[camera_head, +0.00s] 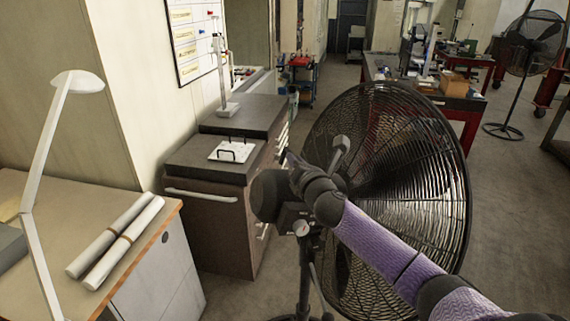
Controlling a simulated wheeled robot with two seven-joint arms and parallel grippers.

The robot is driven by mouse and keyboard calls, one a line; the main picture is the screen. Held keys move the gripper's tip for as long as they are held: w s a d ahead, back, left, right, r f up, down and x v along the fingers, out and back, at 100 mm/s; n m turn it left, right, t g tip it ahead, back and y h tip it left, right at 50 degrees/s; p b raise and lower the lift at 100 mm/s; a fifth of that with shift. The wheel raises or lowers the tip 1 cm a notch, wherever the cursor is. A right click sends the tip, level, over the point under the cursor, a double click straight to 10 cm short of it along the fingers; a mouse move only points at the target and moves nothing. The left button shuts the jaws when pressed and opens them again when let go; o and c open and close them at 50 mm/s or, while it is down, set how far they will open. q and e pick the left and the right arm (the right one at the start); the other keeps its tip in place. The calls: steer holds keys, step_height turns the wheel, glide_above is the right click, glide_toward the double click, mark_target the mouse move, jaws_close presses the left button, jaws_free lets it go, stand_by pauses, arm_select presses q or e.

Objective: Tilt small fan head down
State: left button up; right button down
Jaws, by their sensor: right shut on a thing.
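The small fan's round black wire cage (445,190) fills the middle right of the head view, its back and motor housing (266,196) toward me. The head sits on a dark stand (303,270) with a pale round knob (301,228) at the joint. The cage stands close to upright, facing away to the right. My right arm, with purple sleeves, reaches across the cage from the lower right. My right gripper (292,167) is shut on the fan head by the motor housing. My arm and wrist hide its exact grip. My left gripper is out of view.
A desk (150,225) with paper rolls (115,240) and a white lamp (77,82) stands at left. Dark cabinets (205,230) stand just left of the fan. Another pedestal fan (535,42) and a red workbench (465,105) are farther back. Grey floor is open at right.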

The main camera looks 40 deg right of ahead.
steer(key=c, duration=0.6)
jaws_free()
steer(key=shift+c, duration=0.2)
steer(key=shift+s+a, duration=0.1)
steer(key=b+v, duration=0.1)
steer(key=v, duration=0.8)
steer(key=shift+s, duration=0.35)
